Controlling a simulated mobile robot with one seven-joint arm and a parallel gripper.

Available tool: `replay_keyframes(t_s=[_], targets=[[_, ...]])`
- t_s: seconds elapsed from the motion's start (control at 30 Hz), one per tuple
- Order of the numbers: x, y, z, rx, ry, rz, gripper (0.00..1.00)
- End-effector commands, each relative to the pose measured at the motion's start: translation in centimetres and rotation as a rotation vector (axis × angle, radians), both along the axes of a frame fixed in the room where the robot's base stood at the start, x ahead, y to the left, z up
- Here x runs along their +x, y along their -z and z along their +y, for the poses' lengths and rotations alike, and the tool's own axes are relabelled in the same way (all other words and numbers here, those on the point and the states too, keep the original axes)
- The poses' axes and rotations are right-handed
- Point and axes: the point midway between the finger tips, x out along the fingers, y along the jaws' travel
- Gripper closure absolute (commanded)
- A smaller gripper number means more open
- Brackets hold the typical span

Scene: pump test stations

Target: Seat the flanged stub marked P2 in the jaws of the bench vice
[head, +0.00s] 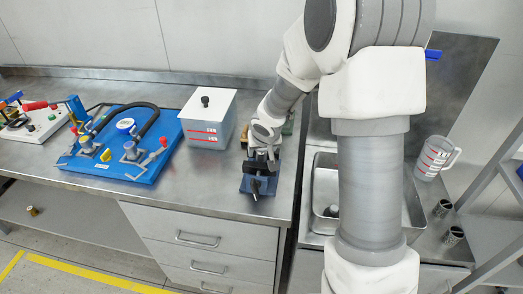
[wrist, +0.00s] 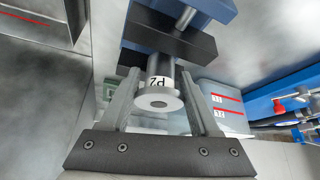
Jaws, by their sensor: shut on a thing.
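The flanged stub (wrist: 162,94) shows in the wrist view between my fingers, its pale flange with a dark central hole facing the camera. Its white label reads P2 upside down. My gripper (wrist: 163,92) is shut on the stub, one finger on each side. The blue bench vice (wrist: 212,10) with dark jaws lies just beyond the stub's far end; I cannot tell whether the stub is between the jaws or only in front of them. In the head view my gripper (head: 262,158) is over the vice (head: 262,184) at the bench's front edge, and hides the stub.
A lidded white container (head: 207,118) with red marks stands left of the vice. A blue pump board (head: 125,150) with hoses and valves is further left. A sink (head: 325,180) is on the right, with a measuring jug (head: 434,158) beyond it.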

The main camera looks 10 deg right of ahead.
Motion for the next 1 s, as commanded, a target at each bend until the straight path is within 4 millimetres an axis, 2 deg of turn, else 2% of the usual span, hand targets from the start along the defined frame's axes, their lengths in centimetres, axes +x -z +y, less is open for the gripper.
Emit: replay_keyframes(t_s=[0.03,0.7,1.0], targets=[[-0.4,0.5,-0.1,0.000,0.004,0.013,1.00],[-0.5,2.0,-0.2,0.001,0.007,0.016,1.00],[-0.5,2.1,-0.2,0.000,0.008,0.016,1.00]])
